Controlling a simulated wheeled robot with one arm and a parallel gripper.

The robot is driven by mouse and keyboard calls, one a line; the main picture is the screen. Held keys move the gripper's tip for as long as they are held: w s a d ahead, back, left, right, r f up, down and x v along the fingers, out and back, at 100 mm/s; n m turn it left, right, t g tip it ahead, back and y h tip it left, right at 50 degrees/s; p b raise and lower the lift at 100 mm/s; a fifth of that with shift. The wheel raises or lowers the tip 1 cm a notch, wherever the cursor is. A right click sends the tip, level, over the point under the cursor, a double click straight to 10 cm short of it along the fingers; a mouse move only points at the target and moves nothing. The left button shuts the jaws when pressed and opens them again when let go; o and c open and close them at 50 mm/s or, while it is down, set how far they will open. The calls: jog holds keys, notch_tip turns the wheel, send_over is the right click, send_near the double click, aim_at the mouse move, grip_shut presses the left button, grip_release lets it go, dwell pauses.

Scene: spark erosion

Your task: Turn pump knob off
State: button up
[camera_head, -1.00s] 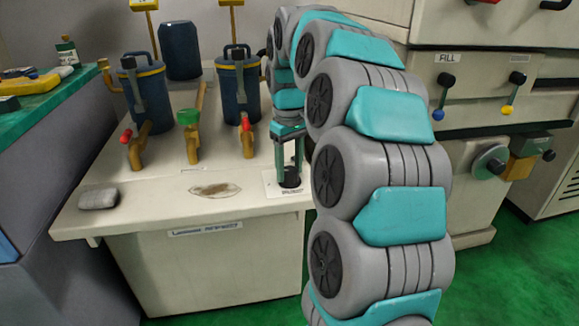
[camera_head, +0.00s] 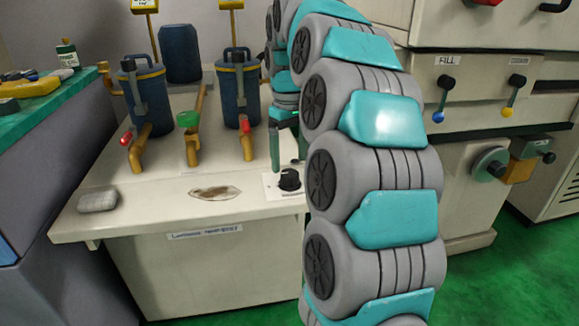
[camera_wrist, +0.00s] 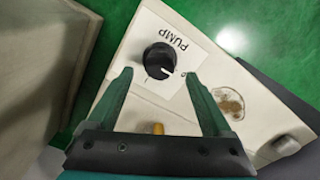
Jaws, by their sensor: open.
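The pump knob (camera_head: 289,180) is a black round knob with a white pointer line on a white plate at the front right of the cream bench top. In the wrist view the knob (camera_wrist: 159,60) sits beyond the fingertips, on a plate marked PUMP (camera_wrist: 176,38). My gripper (camera_head: 287,165) is open and empty, just above and behind the knob in the head view. In the wrist view my gripper (camera_wrist: 160,76) has one finger on each side of the knob's near side, apart from it. The pointer aims to the lower right in the wrist view.
A brown stain (camera_head: 214,193) and a grey block (camera_head: 98,200) lie left of the knob. A lever cabinet (camera_head: 490,95) stands to the right.

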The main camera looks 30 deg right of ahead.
aim_at(290, 172)
jog(key=shift+r, duration=1.95)
jog(key=s+a+f, duration=0.3)
jog(key=s+a, duration=0.2)
jog(key=s, duration=0.2)
jog(key=s+a+f, duration=0.4)
jog(key=s+a, duration=0.2)
jog(key=s, duration=0.1)
jog(key=s+a+f+m+g, duration=0.1)
jog(key=s+a+f, duration=0.1)
jog(key=s+f, duration=0.4)
jog(key=s+a+f+m, duration=0.1)
jog(key=s+f, duration=0.4)
jog(key=s, duration=0.7)
jog(key=shift+s+a+f+g, duration=0.3)
jog(key=shift+a+f+g, duration=0.1)
jog(key=shift+a, duration=0.15)
